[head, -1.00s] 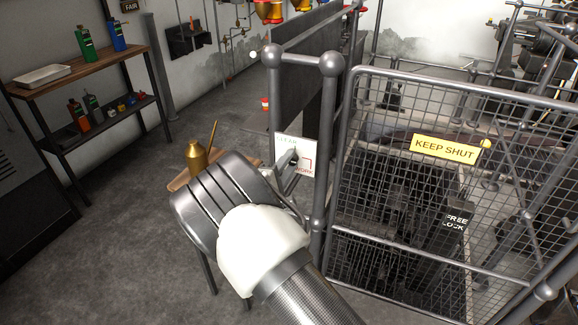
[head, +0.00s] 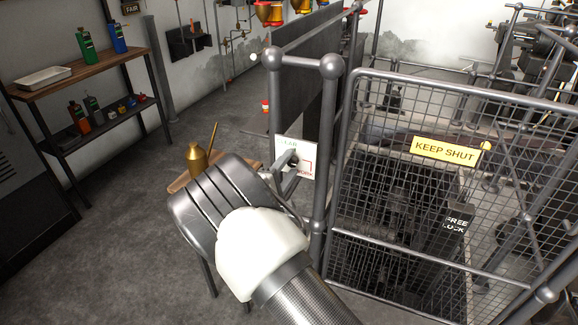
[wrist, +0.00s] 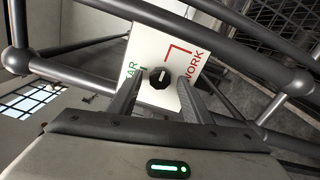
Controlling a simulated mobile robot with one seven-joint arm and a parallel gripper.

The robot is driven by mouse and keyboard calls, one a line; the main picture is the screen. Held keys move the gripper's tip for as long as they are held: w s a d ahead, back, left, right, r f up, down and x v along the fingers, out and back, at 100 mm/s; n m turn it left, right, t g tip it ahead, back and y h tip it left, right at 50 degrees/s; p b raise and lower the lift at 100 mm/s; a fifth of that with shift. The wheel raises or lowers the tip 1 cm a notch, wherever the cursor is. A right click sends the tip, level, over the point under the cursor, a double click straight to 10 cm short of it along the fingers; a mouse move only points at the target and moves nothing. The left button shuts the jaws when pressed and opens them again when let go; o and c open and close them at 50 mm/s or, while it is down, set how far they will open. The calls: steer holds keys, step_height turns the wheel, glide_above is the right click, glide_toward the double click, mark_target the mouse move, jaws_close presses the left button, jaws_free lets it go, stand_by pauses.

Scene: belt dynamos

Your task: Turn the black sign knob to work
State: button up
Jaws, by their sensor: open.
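The white sign (head: 307,152) hangs on the grey post and carries green lettering, partly hidden, and the red word WORK. In the wrist view the sign (wrist: 150,48) shows a green word ending in AR on the left and red WORK on the right, with a red corner line. The black knob (wrist: 160,79) sits low on the sign, with a pale mark on its face. My gripper (wrist: 158,84) is open, one finger on each side of the knob; I cannot tell whether they touch it. In the head view my gripper (head: 285,165) partly covers the sign.
A mesh gate (head: 400,210) with a yellow KEEP SHUT plate (head: 445,149) stands to the right. A brass oil can (head: 199,158) is on a small stool behind my arm. A shelf (head: 90,80) with bottles stands at the left. Open floor lies between.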

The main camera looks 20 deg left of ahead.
steer(key=s+a+p, duration=0.1)
steer(key=s+p, duration=0.1)
steer(key=s, duration=1.5)
steer(key=shift+a+p, duration=0.15)
steer(key=shift+p, duration=0.15)
steer(key=shift+w, duration=0.1)
